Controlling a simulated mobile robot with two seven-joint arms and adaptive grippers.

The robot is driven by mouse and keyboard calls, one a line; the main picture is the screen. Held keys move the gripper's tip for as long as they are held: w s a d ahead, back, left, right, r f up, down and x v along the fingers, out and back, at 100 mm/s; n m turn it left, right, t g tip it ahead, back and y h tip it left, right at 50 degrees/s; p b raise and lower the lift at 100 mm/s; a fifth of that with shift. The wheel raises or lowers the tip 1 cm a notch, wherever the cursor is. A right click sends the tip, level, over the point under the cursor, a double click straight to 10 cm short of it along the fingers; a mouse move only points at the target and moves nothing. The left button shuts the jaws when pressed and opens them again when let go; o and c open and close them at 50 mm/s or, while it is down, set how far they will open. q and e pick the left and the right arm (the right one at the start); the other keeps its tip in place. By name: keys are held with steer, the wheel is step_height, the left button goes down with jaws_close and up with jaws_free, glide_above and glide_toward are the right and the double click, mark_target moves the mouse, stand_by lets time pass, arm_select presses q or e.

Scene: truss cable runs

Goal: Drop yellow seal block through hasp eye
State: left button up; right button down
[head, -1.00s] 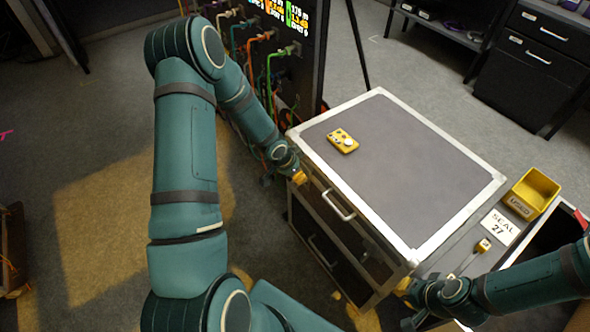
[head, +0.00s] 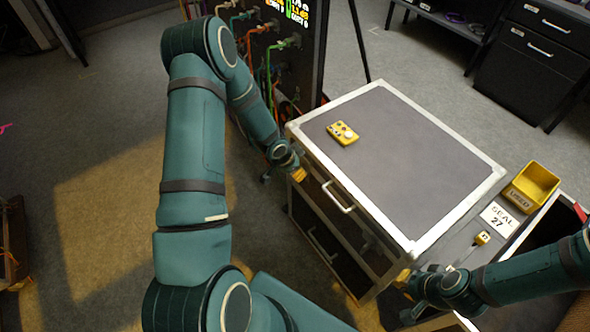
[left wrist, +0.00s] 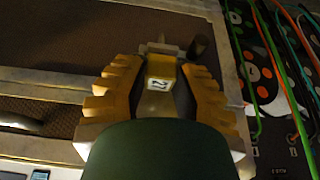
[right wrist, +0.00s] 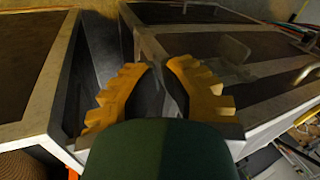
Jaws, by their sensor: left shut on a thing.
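My left gripper (head: 299,173) is at the upper left corner of the case's front side. In the left wrist view its fingers (left wrist: 160,75) are shut on a yellow seal block (left wrist: 161,72) with a white label reading 27. A small metal fitting (left wrist: 160,46), perhaps the hasp, shows just beyond the block; its eye cannot be made out. My right gripper (head: 404,276) is at the case's near lower corner. In the right wrist view its fingertips (right wrist: 157,64) are close together, with a grey strip between them; whether they grip it is unclear.
The silver-edged case (head: 440,242) has a yellow device (head: 342,133) on top. Beside it are a SEAL 27 card (head: 499,219), another yellow block (head: 482,238) and a yellow bin (head: 533,186). A rack with coloured cables (head: 285,55) stands close behind my left arm.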

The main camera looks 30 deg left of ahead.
arm_select(q)
steer(key=shift+f, duration=0.1)
stand_by(0.3)
steer(key=o, duration=0.9)
steer(key=shift+r+p, duration=3.55)
steer(key=shift+r, duration=1)
